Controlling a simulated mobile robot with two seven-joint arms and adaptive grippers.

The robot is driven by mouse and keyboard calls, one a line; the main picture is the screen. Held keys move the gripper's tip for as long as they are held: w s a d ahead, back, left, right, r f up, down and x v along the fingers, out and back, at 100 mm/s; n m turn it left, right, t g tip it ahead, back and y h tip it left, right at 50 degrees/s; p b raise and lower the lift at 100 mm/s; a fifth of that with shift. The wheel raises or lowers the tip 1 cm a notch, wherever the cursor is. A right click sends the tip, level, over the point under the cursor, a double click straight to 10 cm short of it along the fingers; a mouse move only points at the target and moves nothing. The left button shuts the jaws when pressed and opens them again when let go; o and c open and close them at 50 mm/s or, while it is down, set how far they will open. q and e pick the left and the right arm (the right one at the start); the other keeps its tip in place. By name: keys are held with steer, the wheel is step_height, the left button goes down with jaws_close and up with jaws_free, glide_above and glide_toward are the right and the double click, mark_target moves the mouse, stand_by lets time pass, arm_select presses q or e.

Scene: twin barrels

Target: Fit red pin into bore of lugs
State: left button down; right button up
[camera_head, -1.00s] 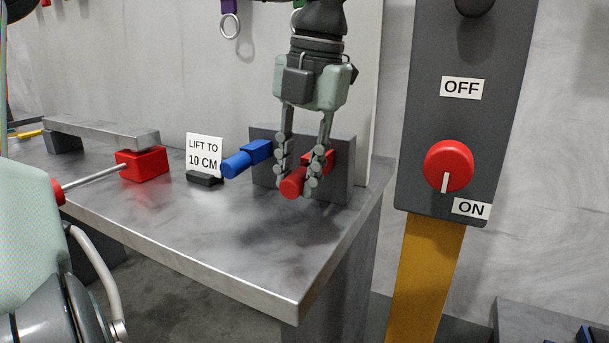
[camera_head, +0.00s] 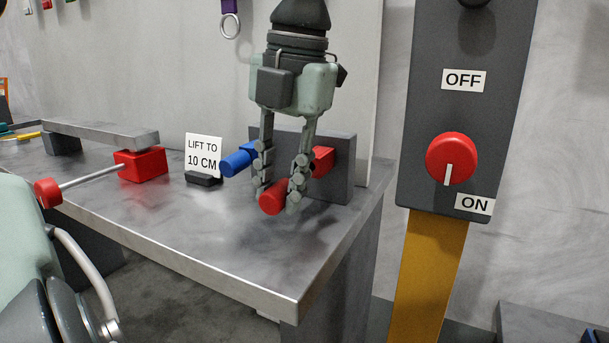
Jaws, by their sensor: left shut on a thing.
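My left gripper (camera_head: 279,190) comes down from above in the middle of the view. Its fingers are shut around a red cylinder, which I take to be the red pin (camera_head: 271,201), whose round end faces me. The pin is held above the grey bench, in front of an upright grey block (camera_head: 341,178). A square red lug (camera_head: 322,161) stands out from that block, just right of the fingers. The fingers hide the pin's rear end, so I cannot tell if it touches the lug. I see no bore. My right gripper is not in view.
A blue cylinder (camera_head: 238,163) sticks out left of my fingers. A "LIFT TO 10 CM" sign (camera_head: 204,157) stands left of it. A red block (camera_head: 142,165) with a red-knobbed rod (camera_head: 48,193) is further left. A switch panel (camera_head: 462,120) stands right of the bench (camera_head: 240,240).

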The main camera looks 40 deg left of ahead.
arm_select(q)
steer(key=shift+s+d+f+b, duration=0.1)
steer(key=shift+s+d+b, duration=0.2)
steer(key=shift+s, duration=0.65)
steer(key=shift+s+d+f+b, duration=0.15)
steer(key=shift+s+d, duration=0.15)
steer(key=shift+s, duration=0.65)
steer(key=shift+s+d+b, duration=0.25)
steer(key=shift+s+d, duration=0.05)
steer(key=shift+s, duration=0.65)
